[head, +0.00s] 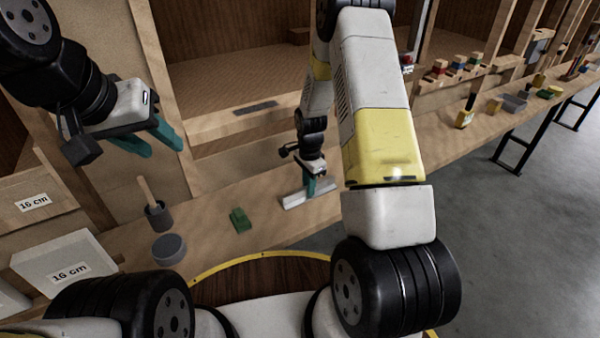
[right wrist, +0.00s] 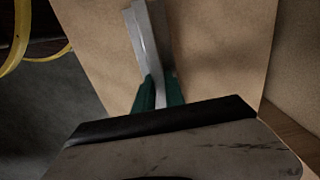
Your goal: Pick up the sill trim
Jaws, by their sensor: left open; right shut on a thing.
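The sill trim (head: 296,201) is a pale, silvery strip at the middle of the head view, over the front part of the wooden bench. My right gripper (head: 310,187) is shut on it, with the green fingers pointing down. In the right wrist view the sill trim (right wrist: 145,45) runs up and away from between the green fingers (right wrist: 159,92). I cannot tell whether it touches the bench or hangs just above it. My left gripper (head: 158,142) is open and empty at the upper left, well apart from the trim.
A green block (head: 239,220), a grey round tin (head: 169,249) and a dark cup (head: 158,215) with a wooden handle stand on the bench (head: 205,215) to the left. Coloured blocks (head: 458,64) sit farther right.

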